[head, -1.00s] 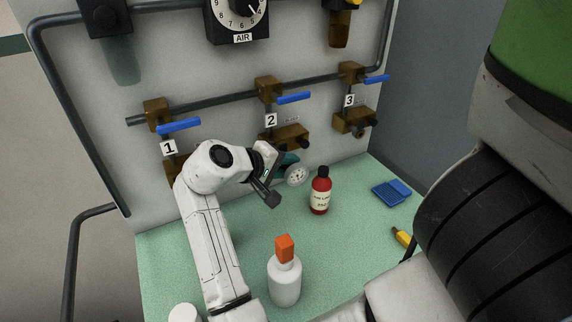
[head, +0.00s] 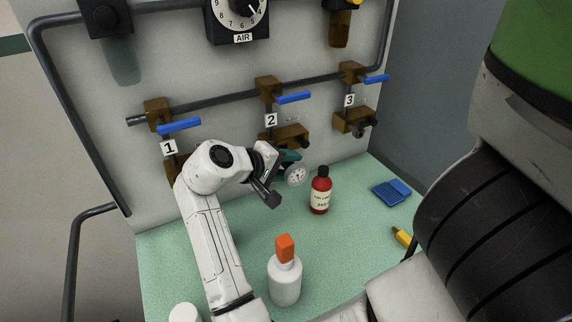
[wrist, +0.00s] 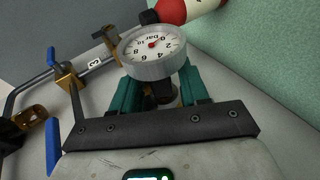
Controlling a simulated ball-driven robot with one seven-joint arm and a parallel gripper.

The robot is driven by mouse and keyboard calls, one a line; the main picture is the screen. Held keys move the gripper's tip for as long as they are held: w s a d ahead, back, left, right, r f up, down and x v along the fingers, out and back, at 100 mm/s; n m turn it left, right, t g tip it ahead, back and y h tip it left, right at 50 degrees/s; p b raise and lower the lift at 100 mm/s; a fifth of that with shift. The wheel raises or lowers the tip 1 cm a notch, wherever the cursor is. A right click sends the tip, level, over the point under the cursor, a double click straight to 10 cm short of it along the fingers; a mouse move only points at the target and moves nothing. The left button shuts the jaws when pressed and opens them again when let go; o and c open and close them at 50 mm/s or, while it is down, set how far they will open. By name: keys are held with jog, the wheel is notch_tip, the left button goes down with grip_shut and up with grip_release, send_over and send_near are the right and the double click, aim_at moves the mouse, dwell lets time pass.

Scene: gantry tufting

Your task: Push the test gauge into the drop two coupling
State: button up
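The test gauge (head: 297,175) has a round white dial in a grey rim. It shows large in the wrist view (wrist: 152,50). My gripper (wrist: 161,90) has teal fingers on both sides of the gauge's dark stem and is shut on it. In the head view my gripper (head: 289,157) holds the gauge off the bench, in front of the panel and just below the drop two coupling (head: 287,135). That coupling is a brass block beside the label 2, partly hidden by my wrist. The gauge is apart from it as far as I can see; its stem end is hidden.
A red bottle (head: 320,190) stands close right of the gauge. An orange-capped white bottle (head: 285,278) stands nearer on the green bench. Drops one (head: 157,115) and three (head: 353,120) flank drop two. A blue item (head: 391,192) lies at the right.

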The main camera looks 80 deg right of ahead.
jog(key=shift+o, duration=1)
jog(key=shift+w+a, duration=0.1)
jog(key=b+v, duration=0.1)
jog(key=v, duration=0.9)
jog(key=shift+a+r+b, duration=0.2)
jog(key=shift+b, duration=0.1)
